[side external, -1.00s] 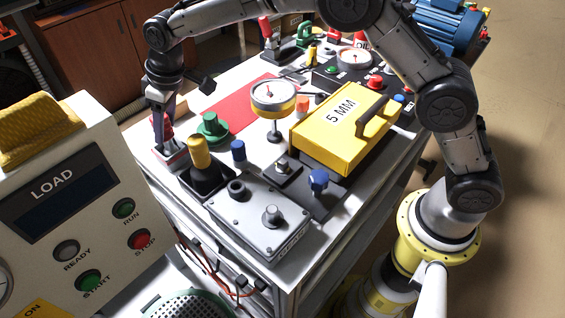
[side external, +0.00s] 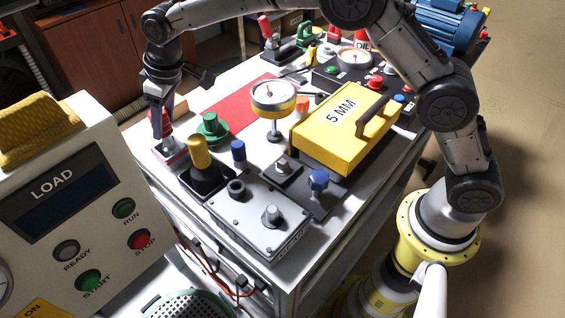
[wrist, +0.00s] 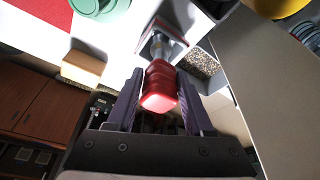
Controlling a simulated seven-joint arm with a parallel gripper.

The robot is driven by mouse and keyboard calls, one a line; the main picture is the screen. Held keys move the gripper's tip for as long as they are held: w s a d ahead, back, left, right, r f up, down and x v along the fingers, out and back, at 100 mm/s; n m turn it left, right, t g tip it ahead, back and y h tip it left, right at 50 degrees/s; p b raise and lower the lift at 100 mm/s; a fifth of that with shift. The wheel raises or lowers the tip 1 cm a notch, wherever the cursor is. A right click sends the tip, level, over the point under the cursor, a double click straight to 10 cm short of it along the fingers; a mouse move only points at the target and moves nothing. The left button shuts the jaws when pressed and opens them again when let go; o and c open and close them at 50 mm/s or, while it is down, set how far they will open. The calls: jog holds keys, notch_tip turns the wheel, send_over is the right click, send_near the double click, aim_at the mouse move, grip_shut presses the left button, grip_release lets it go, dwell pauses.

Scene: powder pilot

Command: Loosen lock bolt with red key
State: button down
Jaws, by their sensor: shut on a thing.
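A red handle, which I take for the red key (wrist: 160,88), stands at the table's left corner on a small metal base (side external: 172,152). My gripper (side external: 161,128) is shut on the red handle, and in the wrist view its two dark fingers (wrist: 156,98) lie on either side of it. The handle's lower end meets the base, but I cannot tell how it sits in it. The fingers hide part of the handle in the side view. I cannot make out for certain which part is the lock bolt.
A green knob (side external: 211,130), a yellow-topped lever (side external: 199,155) and a blue knob (side external: 238,152) stand close to the right. A red mat (side external: 236,104) lies behind.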

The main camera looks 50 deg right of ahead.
jog(key=shift+r, duration=3)
jog(key=shift+d, duration=0.1)
jog(key=s+d, duration=0.6)
jog(key=s, duration=0.5)
jog(key=s+d+r, duration=0.1)
jog(key=s+d, duration=0.6)
jog(key=s, duration=0.4)
jog(key=shift+s+n, duration=0.3)
jog(key=shift+s, duration=0.05)
jog(key=shift+d, duration=0.1)
